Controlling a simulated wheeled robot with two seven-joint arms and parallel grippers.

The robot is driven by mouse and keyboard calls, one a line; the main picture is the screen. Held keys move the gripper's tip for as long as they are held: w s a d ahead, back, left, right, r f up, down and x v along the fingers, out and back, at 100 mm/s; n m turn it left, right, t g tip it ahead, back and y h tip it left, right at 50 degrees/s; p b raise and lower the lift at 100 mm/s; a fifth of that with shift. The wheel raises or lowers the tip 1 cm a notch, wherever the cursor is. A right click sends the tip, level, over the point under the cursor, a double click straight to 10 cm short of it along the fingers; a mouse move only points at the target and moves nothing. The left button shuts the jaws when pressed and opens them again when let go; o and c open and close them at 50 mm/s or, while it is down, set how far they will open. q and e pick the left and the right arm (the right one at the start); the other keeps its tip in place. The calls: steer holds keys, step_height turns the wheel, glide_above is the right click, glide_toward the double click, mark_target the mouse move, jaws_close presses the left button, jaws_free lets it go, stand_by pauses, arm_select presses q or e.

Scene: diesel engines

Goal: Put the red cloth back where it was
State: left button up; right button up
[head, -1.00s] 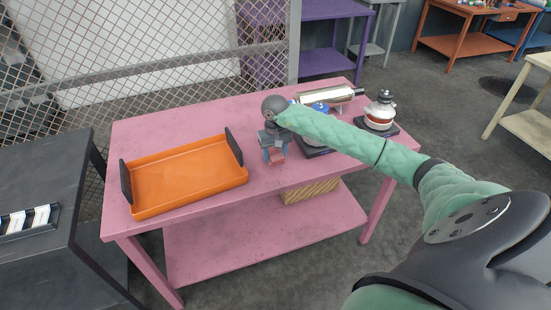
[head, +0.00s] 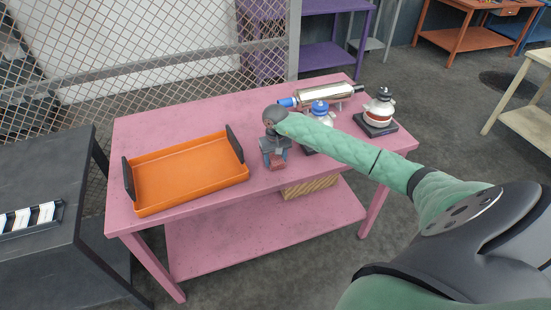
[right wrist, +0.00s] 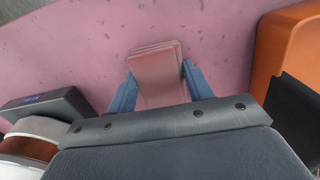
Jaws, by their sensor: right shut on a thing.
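The red cloth (head: 277,163) is a folded, dull red stack at the front edge area of the pink table (head: 200,111). My right gripper (head: 275,157) points down at it, its blue fingers on both sides of the cloth. In the right wrist view the cloth (right wrist: 158,72) lies between the two fingertips (right wrist: 158,85), and the gripper is shut on it. Whether the cloth touches the tabletop is hard to tell. My left gripper is not in view.
An orange tray (head: 188,201) with black handles stands left of the gripper. To the right are a blue-topped device (head: 320,110), a silver cylinder (head: 330,95) and a red-and-white device (head: 380,106) on a black base. Bare tabletop lies between tray and gripper. A wire fence stands behind.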

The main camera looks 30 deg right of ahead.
steer(key=o, duration=0.9)
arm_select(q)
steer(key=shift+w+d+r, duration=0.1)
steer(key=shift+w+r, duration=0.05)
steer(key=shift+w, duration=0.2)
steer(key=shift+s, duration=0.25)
